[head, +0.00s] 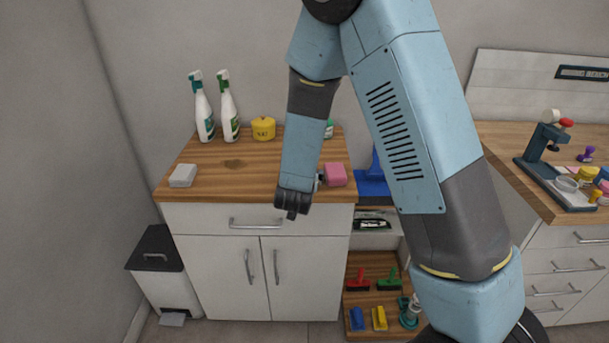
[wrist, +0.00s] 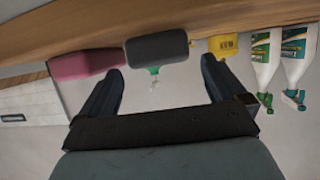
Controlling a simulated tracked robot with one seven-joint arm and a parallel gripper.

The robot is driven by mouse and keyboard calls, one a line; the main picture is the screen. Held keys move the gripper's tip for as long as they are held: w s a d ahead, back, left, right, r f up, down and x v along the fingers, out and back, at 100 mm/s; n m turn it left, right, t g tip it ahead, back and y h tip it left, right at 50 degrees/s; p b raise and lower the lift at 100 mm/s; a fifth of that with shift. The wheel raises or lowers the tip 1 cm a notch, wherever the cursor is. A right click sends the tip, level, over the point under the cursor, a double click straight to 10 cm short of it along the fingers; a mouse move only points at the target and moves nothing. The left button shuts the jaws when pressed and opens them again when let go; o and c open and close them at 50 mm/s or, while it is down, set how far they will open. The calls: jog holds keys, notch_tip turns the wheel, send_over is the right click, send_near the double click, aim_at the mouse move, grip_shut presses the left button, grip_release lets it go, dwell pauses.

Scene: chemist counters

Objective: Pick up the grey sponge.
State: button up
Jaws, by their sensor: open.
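A dark grey sponge-like block (wrist: 157,48) rests on the wooden counter top in the wrist view, which looks upside down. It lies beyond and between the two fingertips of my gripper (wrist: 161,70), apart from them. My gripper is open with nothing between its fingers. In the head view my gripper (head: 293,208) is at the counter's front edge, and my arm hides the dark block there. A pink sponge (head: 336,174) sits just right of my gripper; it also shows in the wrist view (wrist: 84,64). A pale, whitish-grey block (head: 183,176) lies at the counter's left front.
On the wooden counter (head: 225,179), two spray bottles (head: 203,108) (head: 228,108) and a yellow pot (head: 263,129) stand at the back. The left front is mostly clear. A blue dustpan (head: 372,184) and brushes are right of the cabinet. A bin (head: 158,262) stands left.

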jog(key=x, duration=0.4)
jog(key=shift+w+f, duration=0.2)
jog(key=shift+w, duration=0.05)
jog(key=c, duration=1)
